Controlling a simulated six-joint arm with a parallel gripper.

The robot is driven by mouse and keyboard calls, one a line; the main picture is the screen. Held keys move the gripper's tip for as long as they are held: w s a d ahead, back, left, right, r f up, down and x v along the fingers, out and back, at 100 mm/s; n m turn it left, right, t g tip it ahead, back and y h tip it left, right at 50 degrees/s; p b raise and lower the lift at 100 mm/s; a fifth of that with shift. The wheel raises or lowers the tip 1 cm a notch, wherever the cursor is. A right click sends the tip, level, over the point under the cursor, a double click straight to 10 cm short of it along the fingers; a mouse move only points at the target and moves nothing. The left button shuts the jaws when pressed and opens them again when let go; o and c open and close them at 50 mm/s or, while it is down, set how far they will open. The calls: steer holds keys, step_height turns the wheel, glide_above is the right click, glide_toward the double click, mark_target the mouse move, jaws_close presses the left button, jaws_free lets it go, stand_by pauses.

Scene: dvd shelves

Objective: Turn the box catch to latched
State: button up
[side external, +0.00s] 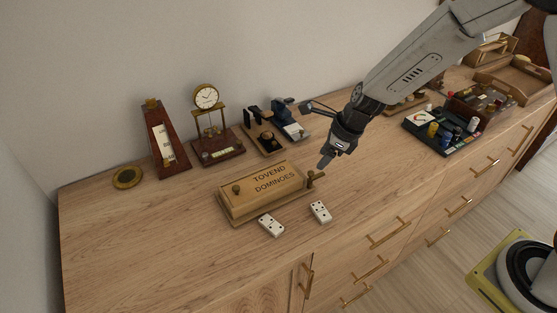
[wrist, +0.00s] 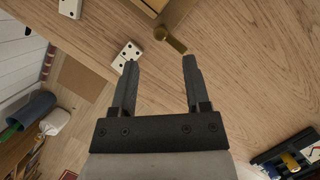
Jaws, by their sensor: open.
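The wooden domino box (side external: 262,192), lettered "TOVEND DOMINOES", sits on the cabinet top with its lid on and a small knob at its left. Its brass catch (side external: 316,178) sticks out at the right end; in the wrist view the catch (wrist: 170,38) shows as a round pivot with a slanting arm. I cannot tell from these views whether it is latched. My gripper (side external: 323,163) is above the cabinet just right of the box. In the wrist view my gripper (wrist: 160,64) is open and empty, with the catch just beyond the fingertips, apart from them.
Two dominoes, one left (side external: 271,224) and one right (side external: 320,211), lie in front of the box. A metronome (side external: 166,143), a clock (side external: 209,120) and small instruments (side external: 270,133) stand behind it. A dark tray (side external: 441,131) is to the right. Bare wood lies between the box and tray.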

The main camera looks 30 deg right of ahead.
mark_target(311, 172)
steer(key=shift+x, duration=2.85)
steer(key=shift+c, duration=0.2)
jaws_close()
